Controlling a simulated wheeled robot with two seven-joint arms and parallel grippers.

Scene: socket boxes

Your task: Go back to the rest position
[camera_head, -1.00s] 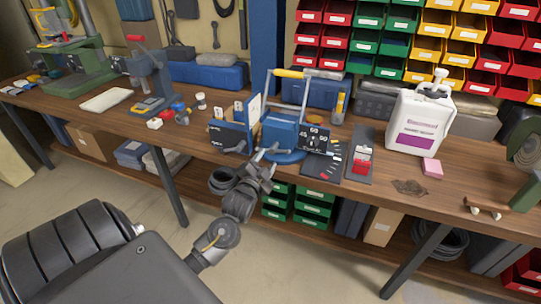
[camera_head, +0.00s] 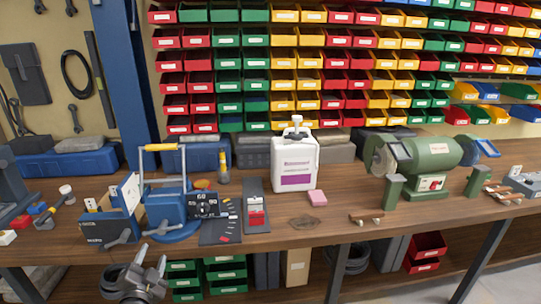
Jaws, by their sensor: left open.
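My left gripper (camera_head: 150,259) is at the lower left, in front of the workbench's front edge. Its two fingers point up and stand apart, with nothing visible between them. Behind it on the bench (camera_head: 270,237) are a blue open box (camera_head: 112,229) with its lid up and a blue device (camera_head: 165,207) with a yellow-topped handle. The fingertips appear just below these two and apart from them, though the depth is hard to judge. My right gripper is out of view.
A black dial panel (camera_head: 208,210), a grey plate with a red switch (camera_head: 256,214), a white canister (camera_head: 295,165) and a green bench grinder (camera_head: 428,165) stand on the bench. Colored bins (camera_head: 284,78) fill the wall. Green bins (camera_head: 225,271) sit on the lower shelf.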

